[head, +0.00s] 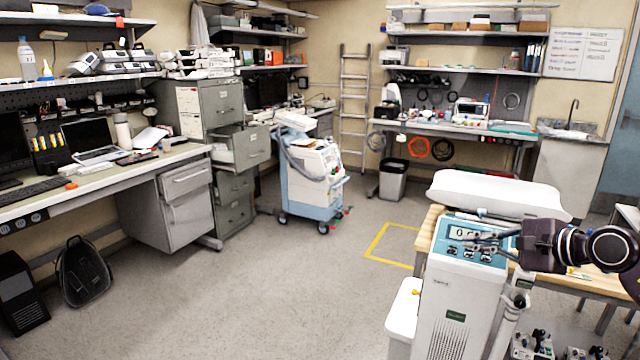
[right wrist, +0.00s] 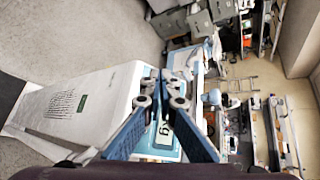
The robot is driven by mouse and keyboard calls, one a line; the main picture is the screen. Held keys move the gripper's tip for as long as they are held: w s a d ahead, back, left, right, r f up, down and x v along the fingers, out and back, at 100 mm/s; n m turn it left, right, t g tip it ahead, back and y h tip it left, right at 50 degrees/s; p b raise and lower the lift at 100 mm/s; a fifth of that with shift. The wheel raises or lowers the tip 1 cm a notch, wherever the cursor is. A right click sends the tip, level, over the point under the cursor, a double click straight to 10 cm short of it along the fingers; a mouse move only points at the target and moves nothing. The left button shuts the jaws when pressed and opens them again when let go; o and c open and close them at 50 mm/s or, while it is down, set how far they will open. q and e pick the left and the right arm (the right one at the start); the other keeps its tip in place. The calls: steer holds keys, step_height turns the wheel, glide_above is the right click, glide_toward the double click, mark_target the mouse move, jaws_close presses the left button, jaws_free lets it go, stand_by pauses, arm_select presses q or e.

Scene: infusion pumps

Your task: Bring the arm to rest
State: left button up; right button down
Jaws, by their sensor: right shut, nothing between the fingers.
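My right arm (head: 600,248) comes in from the right edge of the head view. Its gripper (head: 474,240) is shut and empty, pointing left in front of the teal panel of a white upright device (head: 455,300) with a digital display. I cannot tell whether the fingers touch the panel. In the right wrist view the blue fingers of this gripper (right wrist: 161,88) come together at the tips. My left gripper is in neither view.
A wooden table (head: 431,232) with a white padded tray (head: 500,192) stands behind the device. Several small units stand on the floor at bottom right. A wheeled white and blue cart (head: 312,180) and a bin (head: 393,180) stand farther back. The floor at centre left is clear.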

steer(key=s+a+r+m+t+y, duration=0.1)
steer(key=s+a+m+t+y, duration=0.15)
steer(key=a+m+t, duration=1)
steer(key=s+d+f+m+g+h, duration=0.2)
steer(key=s+f+m+g+h, duration=0.35)
steer(key=f+m, duration=0.8)
steer(key=s+d+f+m+g+h, duration=0.2)
steer(key=s+f+m+g+h, duration=0.45)
steer(key=m, duration=1.15)
steer(key=s+a+f+m+g+y, duration=0.1)
steer(key=s+a+f+m+g, duration=0.2)
steer(key=s+f, duration=0.35)
steer(key=s+a+f+m+g+y, duration=0.1)
steer(key=s+a+f+m+g, duration=0.25)
steer(key=s, duration=0.65)
steer(key=s+a+f+m+g+y, duration=0.2)
steer(key=s+f, duration=0.3)
steer(key=s, duration=0.3)
step_height(320, 180, down, 27)
steer(key=s+g, duration=0.2)
steer(key=s, duration=0.1)
steer(key=s+d+f, duration=0.3)
steer(key=s+f, duration=1.3)
steer(key=s, duration=0.1)
steer(key=shift+g, duration=0.4)
